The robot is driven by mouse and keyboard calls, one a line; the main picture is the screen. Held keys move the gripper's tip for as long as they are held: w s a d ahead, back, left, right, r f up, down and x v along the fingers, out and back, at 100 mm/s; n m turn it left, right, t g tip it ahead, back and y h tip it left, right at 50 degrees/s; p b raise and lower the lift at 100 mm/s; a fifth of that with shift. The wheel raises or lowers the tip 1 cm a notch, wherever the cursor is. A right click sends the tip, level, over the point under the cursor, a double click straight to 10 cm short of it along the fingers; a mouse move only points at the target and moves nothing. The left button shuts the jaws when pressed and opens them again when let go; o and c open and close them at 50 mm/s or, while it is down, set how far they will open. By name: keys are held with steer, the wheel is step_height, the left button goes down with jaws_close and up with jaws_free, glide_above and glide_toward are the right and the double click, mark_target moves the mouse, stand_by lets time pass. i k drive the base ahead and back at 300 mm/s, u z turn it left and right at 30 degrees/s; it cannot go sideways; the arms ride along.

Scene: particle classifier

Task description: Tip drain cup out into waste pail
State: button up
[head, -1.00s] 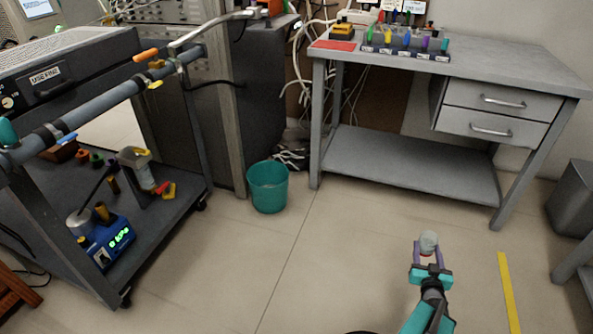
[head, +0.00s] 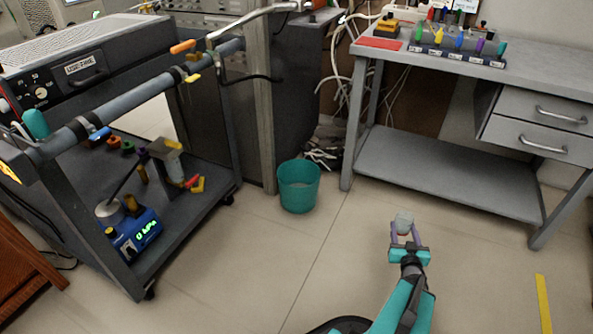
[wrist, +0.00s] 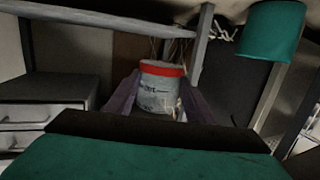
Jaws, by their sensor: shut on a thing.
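The drain cup (wrist: 158,90) is a small pale grey cup with a red band near its top in the wrist view. My gripper (wrist: 150,100) is shut on it, with a finger on each side. In the head view the cup (head: 404,221) sits at the tip of my gripper (head: 405,234), over open floor. The waste pail (head: 299,187) is a teal bucket on the floor, left of and beyond my gripper. The pail (wrist: 269,32) also shows at the upper right of the wrist view. The cup is apart from it. I cannot see what the cup holds.
A dark cart (head: 185,210) with a blue gauge device (head: 137,234) stands left of the pail. A grey bench (head: 445,175) with drawers stands at the right, one leg close to the pail. Cables lie behind the pail. The floor before it is clear.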

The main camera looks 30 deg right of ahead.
mark_target(298, 180)
steer(key=u, duration=0.25)
steer(key=i, duration=1.05)
steer(key=z, duration=0.1)
